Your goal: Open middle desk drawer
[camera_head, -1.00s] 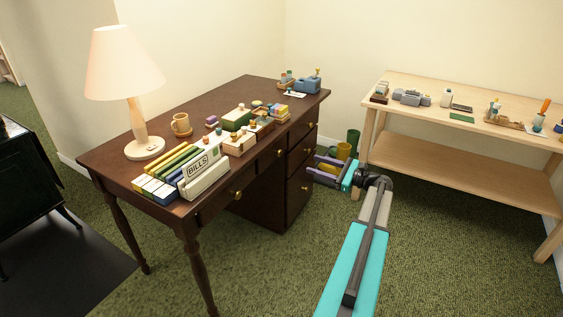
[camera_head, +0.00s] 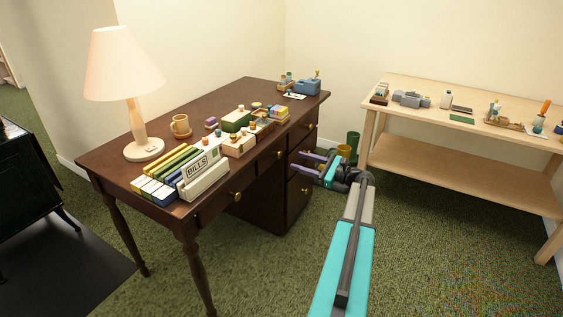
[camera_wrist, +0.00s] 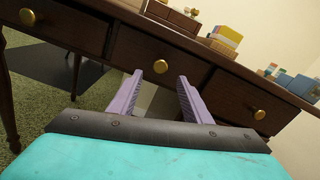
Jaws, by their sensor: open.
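The dark brown desk (camera_head: 222,100) has a row of drawers with round brass knobs along its front. The middle drawer (camera_wrist: 135,48) of that row is shut, and its knob (camera_wrist: 160,66) also shows in the head view (camera_head: 279,153). My gripper (camera_head: 299,161) is in front of the desk's right part, its purple fingers pointing at the desk. In the wrist view my gripper (camera_wrist: 160,76) is open and empty, and the middle knob appears between and just beyond the fingertips. Contact cannot be told. The fingers partly hide the pedestal drawers in the head view.
A lamp (camera_head: 124,68), a mug (camera_head: 180,125), a bills box (camera_head: 205,180) and small boxes stand on the desk. A pale wooden table (camera_head: 420,155) stands at right, with bins (camera_head: 352,140) beside it. Green carpet (camera_head: 275,270) is clear in front of the desk.

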